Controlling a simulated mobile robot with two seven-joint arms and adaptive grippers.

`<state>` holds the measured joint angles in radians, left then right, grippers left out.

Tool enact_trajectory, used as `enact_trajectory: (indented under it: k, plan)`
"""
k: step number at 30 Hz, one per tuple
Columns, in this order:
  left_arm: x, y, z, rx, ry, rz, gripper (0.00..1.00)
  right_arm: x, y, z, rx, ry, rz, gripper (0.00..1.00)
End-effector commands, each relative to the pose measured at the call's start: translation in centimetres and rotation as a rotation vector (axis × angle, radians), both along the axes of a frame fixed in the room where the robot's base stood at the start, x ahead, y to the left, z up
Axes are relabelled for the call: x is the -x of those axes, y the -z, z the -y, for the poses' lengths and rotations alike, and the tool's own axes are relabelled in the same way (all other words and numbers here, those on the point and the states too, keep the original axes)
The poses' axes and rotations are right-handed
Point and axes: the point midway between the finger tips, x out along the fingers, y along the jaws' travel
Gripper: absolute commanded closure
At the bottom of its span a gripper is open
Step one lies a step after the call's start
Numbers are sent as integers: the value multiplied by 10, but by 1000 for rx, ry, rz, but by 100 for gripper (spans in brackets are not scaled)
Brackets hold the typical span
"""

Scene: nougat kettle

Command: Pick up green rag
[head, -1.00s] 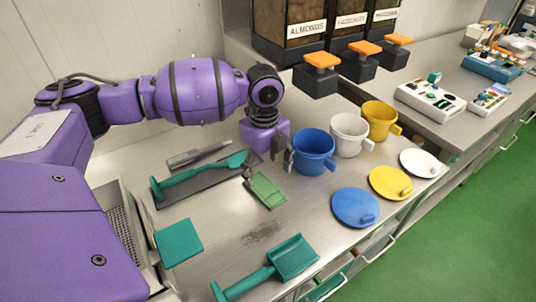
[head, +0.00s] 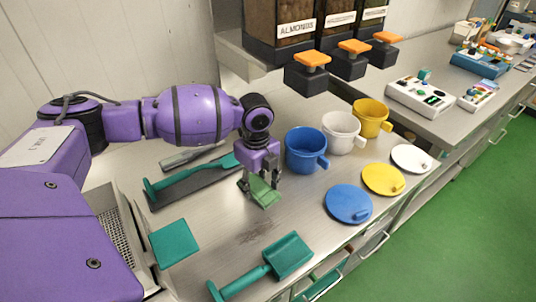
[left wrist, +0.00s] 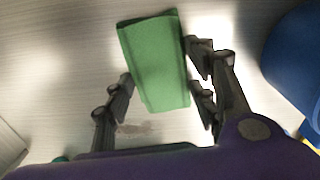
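The green rag (head: 264,194) lies on the steel worktop, left of the blue mug. In the left wrist view the rag (left wrist: 157,62) is a flat green rectangle reaching beyond the fingertips. My left gripper (head: 260,183) points down over it, with its fingers apart on either side of the rag. In the left wrist view the fingers of the left gripper (left wrist: 160,86) sit close to the rag's two long edges; I cannot tell whether they touch it. My right gripper is not in view.
Blue (head: 305,151), white (head: 343,131) and yellow (head: 371,118) mugs stand right of the gripper, their lids in front. A teal scraper (head: 195,178) lies on a dark tray behind left. A teal square (head: 174,243) and teal scoop (head: 288,257) lie nearer. Dispensers (head: 307,76) stand behind.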

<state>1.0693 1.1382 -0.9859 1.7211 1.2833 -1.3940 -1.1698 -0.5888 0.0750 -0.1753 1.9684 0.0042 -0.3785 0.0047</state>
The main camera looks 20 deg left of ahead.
Motion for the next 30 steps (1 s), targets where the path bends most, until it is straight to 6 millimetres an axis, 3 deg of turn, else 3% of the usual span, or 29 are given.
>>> enact_trajectory:
  k: [1, 4, 17, 22, 30]
  plan:
    - [0, 0, 0, 0, 0, -1, 59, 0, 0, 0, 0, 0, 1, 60]
    - [0, 0, 0, 0, 0, -1, 72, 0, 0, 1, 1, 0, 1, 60]
    - [-1, -11, 0, 0, -1, 2, 73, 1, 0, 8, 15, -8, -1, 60]
    - [-1, -34, -1, 0, 0, 2, 73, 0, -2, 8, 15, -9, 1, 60]
    - [41, -87, 19, 0, 3, 5, 73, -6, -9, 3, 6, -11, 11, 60]
